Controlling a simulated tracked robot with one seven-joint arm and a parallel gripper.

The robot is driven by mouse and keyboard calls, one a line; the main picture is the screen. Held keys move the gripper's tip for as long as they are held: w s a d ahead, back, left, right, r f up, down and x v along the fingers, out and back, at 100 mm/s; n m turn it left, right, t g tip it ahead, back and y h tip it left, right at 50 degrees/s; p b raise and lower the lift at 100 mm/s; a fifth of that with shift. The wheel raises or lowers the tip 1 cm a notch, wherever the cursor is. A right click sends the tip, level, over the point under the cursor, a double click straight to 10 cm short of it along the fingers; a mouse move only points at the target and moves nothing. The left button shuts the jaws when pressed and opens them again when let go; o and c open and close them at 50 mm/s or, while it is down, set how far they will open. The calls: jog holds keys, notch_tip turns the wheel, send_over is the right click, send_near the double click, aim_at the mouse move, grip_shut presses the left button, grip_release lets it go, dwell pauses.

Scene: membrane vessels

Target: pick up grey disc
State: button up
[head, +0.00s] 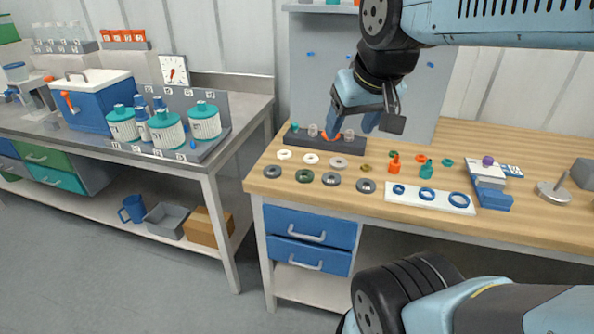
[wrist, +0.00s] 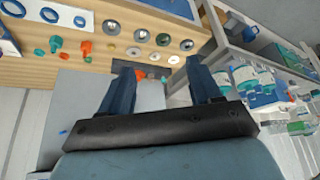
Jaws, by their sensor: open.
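Several flat ring-shaped discs lie in two rows on the wooden bench top. The front row in the head view has a grey disc (head: 272,171) at the left, a dark green disc (head: 304,176), another grey disc (head: 331,179) and a grey disc at the right (head: 366,186). Grey discs also show in the wrist view (wrist: 111,27), (wrist: 141,35). The back row is paler. I cannot tell which grey one the task names. My gripper (head: 352,128) is open and empty above the back of the bench, behind the discs. Its fingers also show in the wrist view (wrist: 157,68).
A dark rack with small vials (head: 312,138) stands behind the discs, close to my gripper. Right of the discs are orange and green fittings (head: 394,164) and a white plate with blue rings (head: 428,200).

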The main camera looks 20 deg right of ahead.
jog(key=o, duration=0.5)
jog(key=w+f+g, duration=0.1)
jog(key=w, duration=0.3)
jog(key=w+f, duration=0.1)
jog(key=w, duration=0.3)
jog(key=w+f+n+g, duration=0.1)
jog(key=w, duration=0.3)
jog(key=shift+w+d+f+g, duration=0.1)
jog(key=shift+w+f+g, duration=0.1)
jog(key=shift+w+g, duration=0.15)
jog(key=n+g, duration=0.1)
jog(key=g, duration=0.2)
send_over(306, 171)
jog(key=s, duration=0.2)
notch_tip(306, 171, down, 11)
jog(key=f, duration=1.4)
jog(key=shift+a, duration=0.4)
